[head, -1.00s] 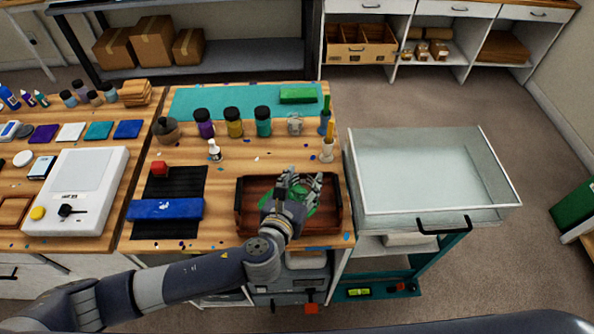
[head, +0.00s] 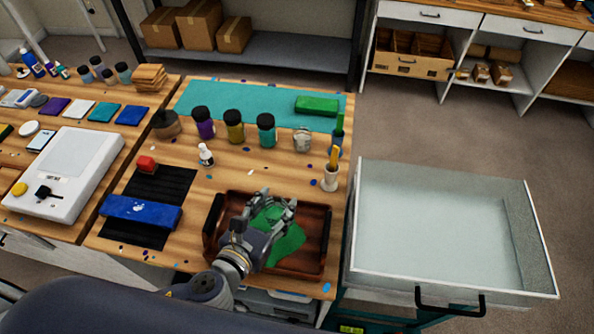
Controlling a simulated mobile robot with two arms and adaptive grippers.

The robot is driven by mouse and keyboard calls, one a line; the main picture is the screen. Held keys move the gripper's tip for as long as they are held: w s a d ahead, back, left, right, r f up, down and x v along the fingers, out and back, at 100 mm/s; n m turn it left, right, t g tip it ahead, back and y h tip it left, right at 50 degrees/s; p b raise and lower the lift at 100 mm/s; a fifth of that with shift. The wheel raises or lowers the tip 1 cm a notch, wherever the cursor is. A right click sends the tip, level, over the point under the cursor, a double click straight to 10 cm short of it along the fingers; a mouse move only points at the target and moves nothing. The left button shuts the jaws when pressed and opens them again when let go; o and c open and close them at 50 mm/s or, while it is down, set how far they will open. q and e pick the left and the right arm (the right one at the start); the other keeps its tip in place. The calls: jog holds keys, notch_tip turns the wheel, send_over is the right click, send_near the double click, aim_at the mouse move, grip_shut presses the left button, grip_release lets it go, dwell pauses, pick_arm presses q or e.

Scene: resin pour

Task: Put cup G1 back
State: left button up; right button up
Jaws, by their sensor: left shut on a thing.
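My left gripper (head: 271,207) is above the wooden tray (head: 317,247) at the front of the bench. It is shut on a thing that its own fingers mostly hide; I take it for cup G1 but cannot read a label. A green patch (head: 289,246) spreads on the tray floor beneath and beside the fingers. A small clear-grey cup (head: 302,140) stands upright farther back, apart from the gripper. My right gripper is not in view.
Purple (head: 203,123), yellow (head: 234,127) and teal (head: 266,130) jars stand behind the tray. A white holder (head: 331,180) with a yellow-handled tool is at the right edge.

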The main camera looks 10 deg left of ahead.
pick_arm(q)
jog(key=w+p, duration=0.1)
jog(key=w, duration=0.4)
jog(key=w+f+p, duration=0.1)
jog(key=w, duration=0.4)
jog(key=w+p, duration=0.1)
jog(key=w, duration=0.4)
jog(key=shift+w+f, duration=0.1)
jog(key=shift+f, duration=1.85)
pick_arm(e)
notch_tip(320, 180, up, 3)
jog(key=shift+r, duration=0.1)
pick_arm(q)
jog(key=shift+f, duration=0.15)
jog(key=o, duration=0.9)
jog(key=shift+o, duration=0.9)
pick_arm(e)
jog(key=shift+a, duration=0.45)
